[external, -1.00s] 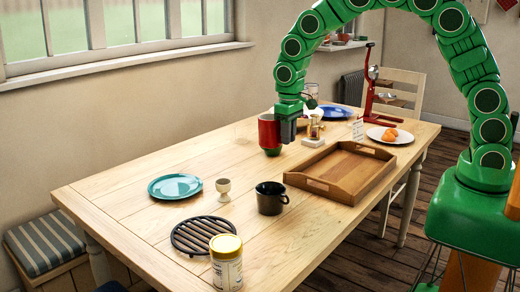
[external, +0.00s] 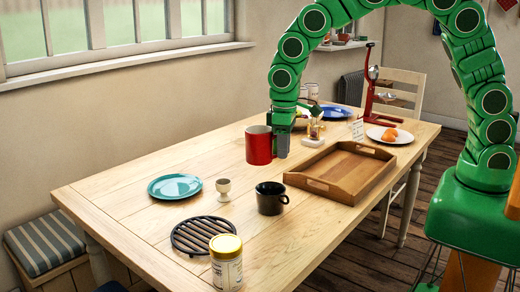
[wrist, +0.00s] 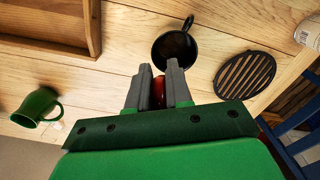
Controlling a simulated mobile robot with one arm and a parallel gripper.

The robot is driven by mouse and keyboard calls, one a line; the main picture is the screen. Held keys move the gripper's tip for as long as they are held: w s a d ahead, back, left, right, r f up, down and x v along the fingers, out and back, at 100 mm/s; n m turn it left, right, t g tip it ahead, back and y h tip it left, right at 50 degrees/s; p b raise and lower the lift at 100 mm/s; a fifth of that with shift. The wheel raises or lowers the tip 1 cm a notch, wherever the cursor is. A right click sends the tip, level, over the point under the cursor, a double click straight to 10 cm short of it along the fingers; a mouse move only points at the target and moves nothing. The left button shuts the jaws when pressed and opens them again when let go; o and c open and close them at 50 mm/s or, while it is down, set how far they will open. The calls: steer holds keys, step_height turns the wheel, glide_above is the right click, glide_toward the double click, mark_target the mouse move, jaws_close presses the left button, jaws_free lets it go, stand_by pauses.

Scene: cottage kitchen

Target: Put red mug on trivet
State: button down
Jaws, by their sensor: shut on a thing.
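My gripper (external: 283,150) is shut on the red mug (external: 259,145), above the wooden table. In the wrist view my gripper (wrist: 161,85) shows a small strip of the red mug (wrist: 158,92) between its fingers; the rest of it is hidden. The trivet (external: 204,235), a round dark slatted one, lies bare near the front of the table. It also shows at the right of the wrist view (wrist: 244,76). In the external view the held mug is behind the trivet and to its right.
A black mug (external: 270,199) and a cream egg cup (external: 223,190) stand between my gripper and the trivet. A yellow-lidded jar (external: 226,262) stands beside the trivet. A teal plate (external: 175,187) and a wooden tray (external: 341,172) flank them. A green mug (wrist: 38,107) shows in the wrist view.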

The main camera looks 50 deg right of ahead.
steer(key=s+a+n, duration=0.4)
steer(key=s+a, duration=0.5)
steer(key=a, duration=0.2)
glide_above(230, 232)
steer(key=shift+f, duration=6)
steer(key=shift+f, duration=0.1)
steer(key=c, duration=1)
jaws_free()
steer(key=shift+c, duration=0.2)
step_height(230, 232, up, 12)
